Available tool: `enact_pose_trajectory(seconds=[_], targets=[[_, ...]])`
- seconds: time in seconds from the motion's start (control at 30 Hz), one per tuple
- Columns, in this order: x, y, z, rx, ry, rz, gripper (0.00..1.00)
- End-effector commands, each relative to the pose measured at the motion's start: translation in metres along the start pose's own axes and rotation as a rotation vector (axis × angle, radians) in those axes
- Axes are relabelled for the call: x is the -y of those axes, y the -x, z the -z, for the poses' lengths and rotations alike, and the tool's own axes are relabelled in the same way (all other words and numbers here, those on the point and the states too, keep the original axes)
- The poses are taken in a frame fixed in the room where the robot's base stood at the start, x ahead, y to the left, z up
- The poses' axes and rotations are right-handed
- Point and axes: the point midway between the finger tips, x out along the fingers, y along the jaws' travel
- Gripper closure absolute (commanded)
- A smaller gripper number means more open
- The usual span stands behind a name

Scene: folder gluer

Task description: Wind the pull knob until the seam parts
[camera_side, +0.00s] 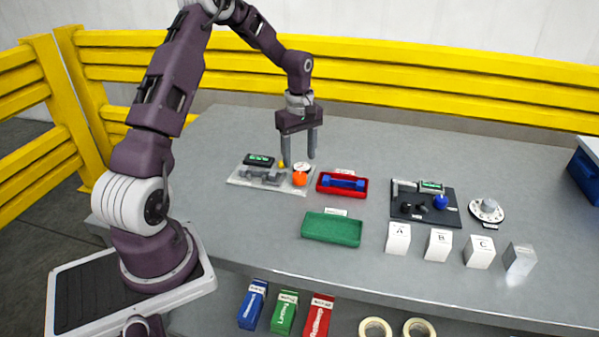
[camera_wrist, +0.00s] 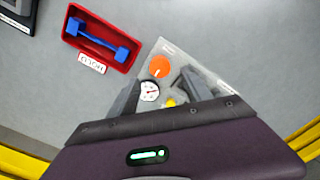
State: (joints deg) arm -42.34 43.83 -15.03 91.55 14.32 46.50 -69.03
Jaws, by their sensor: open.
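An orange knob (camera_side: 300,179) with a white pointer mark stands at the front right of a light grey plate (camera_side: 240,181). It also shows in the wrist view (camera_wrist: 160,66). A round white dial with a needle (camera_wrist: 149,91) sits beside it. A blue ball-shaped knob (camera_side: 440,202) is on a dark plate (camera_side: 426,213) at the right. I cannot read which knob is labelled the pull knob, and I cannot make out a seam. My gripper (camera_side: 299,161) points down, open and empty, over the light plate behind the orange knob. In the wrist view its fingers (camera_wrist: 160,84) partly hide the plate.
A red tray (camera_side: 342,194) with a blue bar lies right of the light plate. A green tray (camera_side: 331,228), lettered white blocks (camera_side: 398,238) and a round white dial base (camera_side: 487,210) are further right. A yellow fence (camera_side: 400,77) runs behind.

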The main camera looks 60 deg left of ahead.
Motion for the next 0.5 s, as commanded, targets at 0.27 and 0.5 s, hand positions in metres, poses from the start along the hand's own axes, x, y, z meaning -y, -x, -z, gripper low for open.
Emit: enact_pose_trajectory(seconds=[0.27, 0.5], targets=[[0.001, -0.050, -0.002, 0.002, -0.005, 0.003, 0.43], [0.000, -0.060, -0.002, 0.000, -0.006, 0.000, 0.43]])
